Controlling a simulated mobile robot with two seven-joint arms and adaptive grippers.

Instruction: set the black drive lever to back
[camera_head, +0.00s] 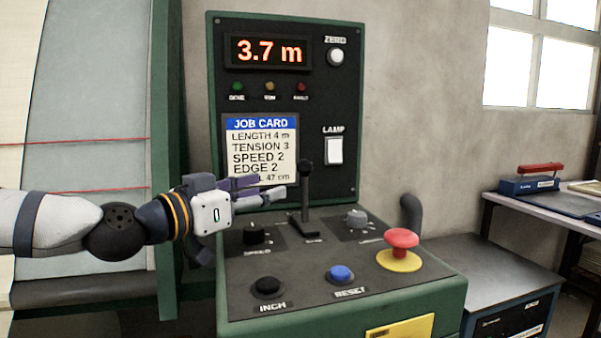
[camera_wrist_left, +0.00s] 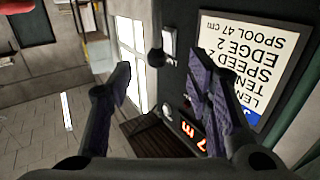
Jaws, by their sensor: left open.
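The black drive lever (camera_head: 306,195) stands nearly upright from its base on the sloped top of the green control console (camera_head: 230,305). Its label is too small to read. My left gripper (camera_head: 272,189) is open just left of the lever's upper part, its fingers pointing right towards it. In the left wrist view the picture is upside down. There the lever's round knob (camera_wrist_left: 156,57) shows in line with the gap between the open fingers (camera_wrist_left: 162,78), apparently a little beyond the tips. I see no contact. My right gripper is not in view.
A speed knob (camera_head: 254,234), a grey knob (camera_head: 356,217), a red mushroom button (camera_head: 401,240), a blue reset button (camera_head: 341,273) and a black inch button (camera_head: 267,286) surround the lever. The upright panel with the job card (camera_head: 261,150) rises behind. Space above the console is free.

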